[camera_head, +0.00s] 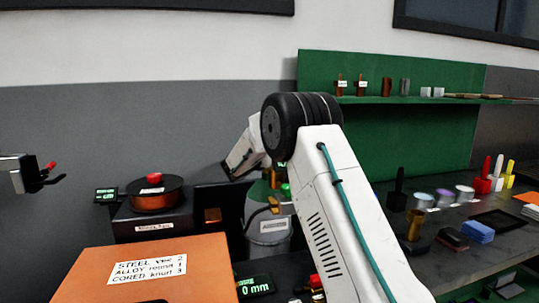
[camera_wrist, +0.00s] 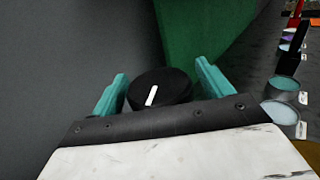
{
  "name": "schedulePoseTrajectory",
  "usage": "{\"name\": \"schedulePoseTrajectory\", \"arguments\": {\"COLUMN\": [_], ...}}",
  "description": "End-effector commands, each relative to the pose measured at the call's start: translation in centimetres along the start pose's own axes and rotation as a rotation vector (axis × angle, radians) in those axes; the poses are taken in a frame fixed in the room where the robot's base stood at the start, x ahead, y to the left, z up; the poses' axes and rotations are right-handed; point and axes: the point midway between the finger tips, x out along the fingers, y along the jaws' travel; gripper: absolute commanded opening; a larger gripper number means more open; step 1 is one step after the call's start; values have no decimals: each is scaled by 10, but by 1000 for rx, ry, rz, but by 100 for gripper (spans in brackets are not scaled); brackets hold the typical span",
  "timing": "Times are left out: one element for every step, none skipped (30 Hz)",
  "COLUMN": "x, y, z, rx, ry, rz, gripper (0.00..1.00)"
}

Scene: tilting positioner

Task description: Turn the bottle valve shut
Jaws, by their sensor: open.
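In the wrist view a round black knob (camera_wrist: 158,90) with a short white mark on its top sits between the two teal fingers of my gripper (camera_wrist: 161,70). The fingers are apart, one on each side of the knob. I cannot tell whether either touches it. In the head view a grey bottle (camera_head: 268,236) with a label and a brass-yellow fitting (camera_head: 272,205) stands behind my arm. My arm covers much of the bottle's top, so the valve and my fingers do not show clearly there.
An orange box (camera_head: 150,275) with a label is at front left. A dark device with a copper drum (camera_head: 155,200) and red knob stands left of the bottle. A green shelf (camera_head: 420,99) holds small samples. The right bench carries cups, blocks and trays.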

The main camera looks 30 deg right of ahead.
Motion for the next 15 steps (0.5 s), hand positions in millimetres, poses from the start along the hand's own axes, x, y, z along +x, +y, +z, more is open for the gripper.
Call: {"name": "schedulePoseTrajectory", "arguments": {"x": [0, 0, 0, 0, 0, 0, 0, 0, 0, 0, -1, -1, -1, -1, -1], "y": [0, 0, 0, 0, 0, 0, 0, 0, 0, 0, 0, 0, 0, 0, 0], "z": [0, 0, 0, 0, 0, 0, 0, 0, 0, 0, 0, 0, 0, 0, 0], "rx": [0, 0, 0, 1, 1, 1, 1, 1, 1, 1, 1, 1, 1, 1, 2], "ry": [0, 0, 0, 0, 0, 0, 0, 0, 0, 0, 0, 0, 0, 1, 1], "rz": [0, 0, 0, 0, 0, 0, 0, 0, 0, 0, 0, -2, -4, -8, -14], "gripper": [79, 79, 67, 59, 51, 40, 34, 34, 34, 34, 34, 34, 34, 34, 34]}}
